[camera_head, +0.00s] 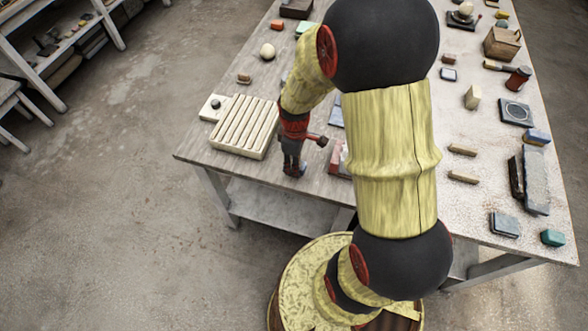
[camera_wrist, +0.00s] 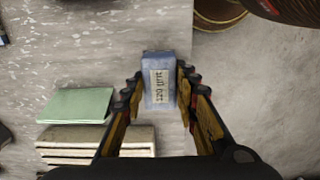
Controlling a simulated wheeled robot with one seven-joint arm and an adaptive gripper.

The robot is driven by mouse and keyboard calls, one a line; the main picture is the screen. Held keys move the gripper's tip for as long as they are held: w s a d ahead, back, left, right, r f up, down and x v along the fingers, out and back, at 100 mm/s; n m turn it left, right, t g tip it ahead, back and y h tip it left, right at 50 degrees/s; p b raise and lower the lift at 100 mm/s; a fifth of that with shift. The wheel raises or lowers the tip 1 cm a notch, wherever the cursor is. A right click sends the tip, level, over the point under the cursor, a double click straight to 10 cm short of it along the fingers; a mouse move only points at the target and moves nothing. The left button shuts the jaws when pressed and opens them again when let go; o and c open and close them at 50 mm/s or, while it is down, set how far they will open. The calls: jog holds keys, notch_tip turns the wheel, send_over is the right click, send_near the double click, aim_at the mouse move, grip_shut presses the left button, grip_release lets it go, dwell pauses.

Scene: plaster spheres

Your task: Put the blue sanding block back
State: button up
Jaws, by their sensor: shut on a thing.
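A blue block (camera_wrist: 160,62) with a pale paper label on its face sits between my fingers in the wrist view. My gripper (camera_wrist: 158,88) is shut on it, one finger against each side. In the head view my gripper (camera_head: 294,168) points down by the near edge of the table, right of the ridged pale rack. The block is hard to make out there, mostly hidden by the fingers. Another blue block (camera_head: 537,136) lies on the right side of the table.
The ridged rack (camera_head: 243,128) stands near the table's left corner. A reddish block (camera_head: 338,160) is partly hidden behind my arm. Bare floor lies beyond the edge.

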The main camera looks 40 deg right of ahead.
jog(key=shift+w+f, duration=0.2)
jog(key=shift+w+f+b, duration=0.15)
jog(key=shift+f+b, duration=0.45)
jog(key=shift+f, duration=1)
jog(key=shift+f, duration=0.1)
jog(key=shift+f, duration=0.15)
jog(key=o, duration=1.2)
jog(key=shift+o, duration=0.2)
